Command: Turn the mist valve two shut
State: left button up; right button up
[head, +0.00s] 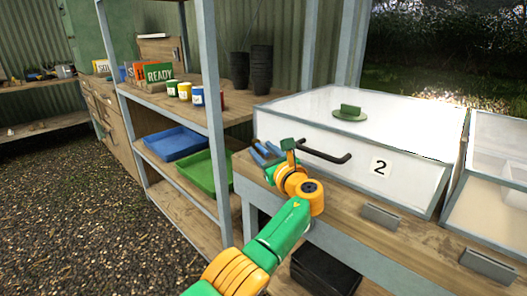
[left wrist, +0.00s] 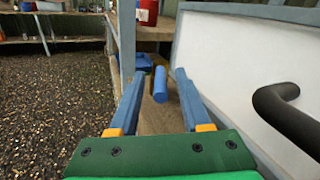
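No label names the mist valve. My left gripper (head: 266,150) is at the box's left front corner, left of the handle. In the left wrist view its blue fingers (left wrist: 159,80) are apart, with a short blue cylinder (left wrist: 160,86) between them and gaps on both sides. I cannot tell whether this cylinder is the valve. My right gripper is out of view.
A shelf rack (head: 217,120) stands left of the box, with paint tins (head: 197,96), a blue tray (head: 176,143) and a green tray (head: 200,172). The dark handle (left wrist: 285,105) is close on the right of the left gripper. Another box (head: 495,185) stands at right.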

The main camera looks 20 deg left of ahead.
pick_arm(q)
jog(key=shift+d+r, duration=0.1)
jog(key=shift+s+d, duration=0.2)
jog(key=p+v, duration=0.1)
jog(key=v, duration=0.5)
jog(key=shift+s+d+p, duration=0.15)
jog(key=shift+s+p, duration=0.05)
jog(key=shift+p, duration=0.2)
